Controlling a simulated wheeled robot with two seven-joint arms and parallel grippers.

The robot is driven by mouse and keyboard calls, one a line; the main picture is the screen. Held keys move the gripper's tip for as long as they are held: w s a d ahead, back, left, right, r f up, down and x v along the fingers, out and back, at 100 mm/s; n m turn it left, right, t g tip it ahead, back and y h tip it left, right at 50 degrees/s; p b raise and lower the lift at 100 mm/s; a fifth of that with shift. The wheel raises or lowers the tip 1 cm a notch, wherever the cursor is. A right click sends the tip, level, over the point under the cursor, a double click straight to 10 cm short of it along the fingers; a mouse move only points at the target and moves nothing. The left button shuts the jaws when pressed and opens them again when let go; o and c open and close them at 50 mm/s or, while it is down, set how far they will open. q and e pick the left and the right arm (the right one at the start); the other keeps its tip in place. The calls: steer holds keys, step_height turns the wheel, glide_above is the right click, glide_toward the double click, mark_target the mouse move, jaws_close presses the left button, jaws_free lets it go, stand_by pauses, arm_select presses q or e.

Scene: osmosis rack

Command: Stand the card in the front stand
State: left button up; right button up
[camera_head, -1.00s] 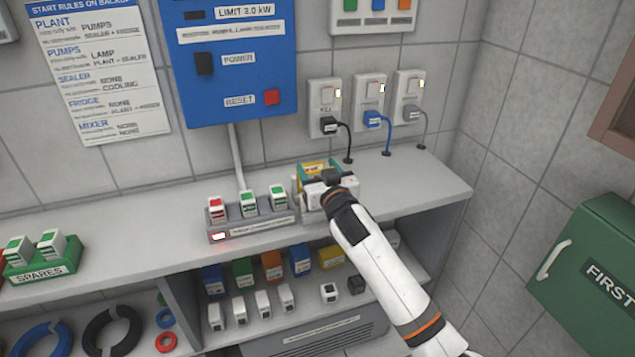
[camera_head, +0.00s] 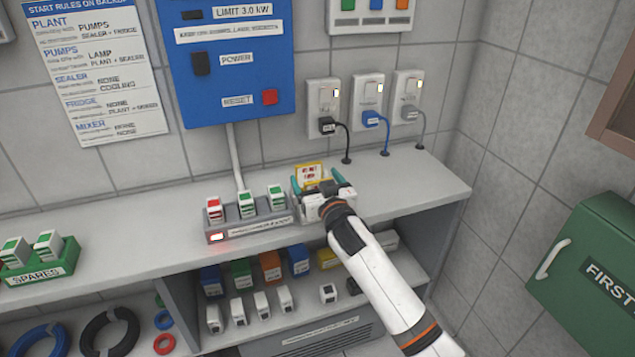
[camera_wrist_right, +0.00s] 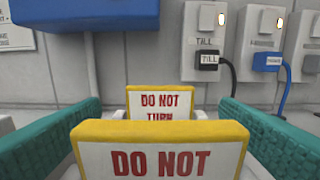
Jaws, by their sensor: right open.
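In the right wrist view, a yellow-edged white card (camera_wrist_right: 160,158) with red "DO NOT" lettering stands upright close to my right gripper (camera_wrist_right: 160,118). A second, similar card (camera_wrist_right: 160,103) stands behind it, its lower part covered by the nearer one. In the head view, my right gripper (camera_head: 318,181) is open over the counter around a yellow-edged card (camera_head: 309,173). My gripper body largely hides the stands, so how the near card's foot sits cannot be seen. My left gripper is not in view.
A grey rack (camera_head: 250,228) with several switch blocks stands just left of the gripper. Sockets with plugs and cords (camera_head: 370,118) are on the wall behind. The counter (camera_head: 415,185) is clear to the right. A green box (camera_head: 590,265) hangs at the right.

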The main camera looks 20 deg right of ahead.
steer(key=shift+r, duration=0.3)
steer(key=s, duration=1.2)
steer(key=shift+d, duration=0.2)
steer(key=shift+f, duration=0.15)
step_height(320, 180, down, 20)
steer(key=s+g, duration=0.1)
steer(key=g, duration=0.3)
steer(key=s+d+f+g, duration=0.1)
steer(key=s+f+g, duration=0.1)
steer(key=s+f, duration=0.35)
steer(key=s+f+n+g, duration=0.1)
steer(key=s+f+g, duration=0.15)
steer(key=f, duration=0.65)
steer(key=s+d+f+g, duration=0.1)
steer(key=s+f, duration=0.3)
steer(key=f, duration=0.4)
steer(key=s+f+g, duration=0.2)
steer(key=s+f, duration=0.4)
steer(key=s, duration=0.6)
steer(key=s+f+g, duration=0.3)
steer(key=s+f, duration=0.3)
steer(key=s, duration=0.6)
steer(key=s+d+f+n+g, duration=0.1)
steer(key=s+f+g, duration=0.1)
steer(key=s+f, duration=0.5)
steer(key=s, duration=0.5)
steer(key=shift+h, duration=0.3)
